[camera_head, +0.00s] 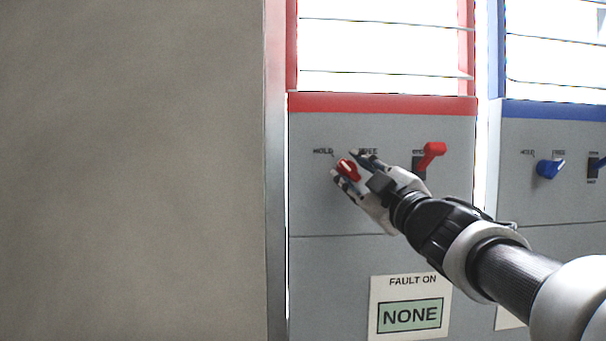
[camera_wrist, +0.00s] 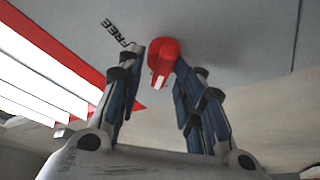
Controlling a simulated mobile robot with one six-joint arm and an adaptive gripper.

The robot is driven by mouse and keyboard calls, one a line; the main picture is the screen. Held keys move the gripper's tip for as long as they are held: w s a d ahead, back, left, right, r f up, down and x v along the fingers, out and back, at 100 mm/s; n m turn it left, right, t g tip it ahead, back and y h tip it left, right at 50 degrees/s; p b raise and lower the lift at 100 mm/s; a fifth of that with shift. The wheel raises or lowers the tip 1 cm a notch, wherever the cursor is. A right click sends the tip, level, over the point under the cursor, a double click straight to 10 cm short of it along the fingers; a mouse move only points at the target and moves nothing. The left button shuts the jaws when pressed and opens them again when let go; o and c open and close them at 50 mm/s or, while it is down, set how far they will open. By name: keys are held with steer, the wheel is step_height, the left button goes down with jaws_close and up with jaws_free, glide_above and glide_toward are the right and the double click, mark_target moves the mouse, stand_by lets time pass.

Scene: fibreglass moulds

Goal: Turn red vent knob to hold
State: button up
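The red vent knob (camera_head: 347,169) is on the grey panel under the red-framed window, below the printed words HOLD (camera_head: 323,151) and FREE (camera_head: 368,150). In the head view its white mark points up and left, toward the HOLD side. My gripper (camera_head: 345,162) is at the knob, with its fingers on either side. In the wrist view the knob (camera_wrist: 163,58) sits between the fingertips (camera_wrist: 160,56). The right finger is very close to it; whether it touches I cannot tell. A gap shows at the left finger. The FREE label (camera_wrist: 121,33) is visible there; HOLD is not.
A red lever switch (camera_head: 431,155) is just right of my gripper, close to my wrist. A blue knob (camera_head: 549,168) is on the neighbouring blue panel. A sign reading FAULT ON NONE (camera_head: 409,308) is below. A plain brown-grey surface (camera_head: 130,170) fills the left.

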steer(key=v, duration=0.7)
steer(key=shift+s, duration=0.25)
steer(key=s+d+f+m+g+h+b, duration=0.2)
steer(key=s+f+m+h, duration=0.15)
steer(key=f, duration=0.55)
steer(key=s+d+f+m+g+h+b, duration=0.1)
steer(key=s+f+m+g+h+b, duration=0.25)
steer(key=f, duration=0.55)
steer(key=s+d+f+m+g+h+b, duration=0.2)
steer(key=s+f+m, duration=0.15)
steer(key=f, duration=0.55)
steer(key=s+a+f+m+g+y+b, duration=0.1)
steer(key=s+a+f+g+b, duration=0.1)
steer(key=s+f, duration=0.7)
steer(key=s+a+f+m+g+y+b, duration=0.1)
steer(key=s+a+f+g, duration=0.4)
steer(key=s+f, duration=0.4)
step_height(320, 180, down, 5)
steer(key=shift+a+r+g+y+b, duration=0.3)
steer(key=shift+g+y+b, duration=0.1)
steer(key=shift+g, duration=0.15)
steer(key=shift+d+m, duration=0.1)
steer(key=shift+m, duration=0.25)
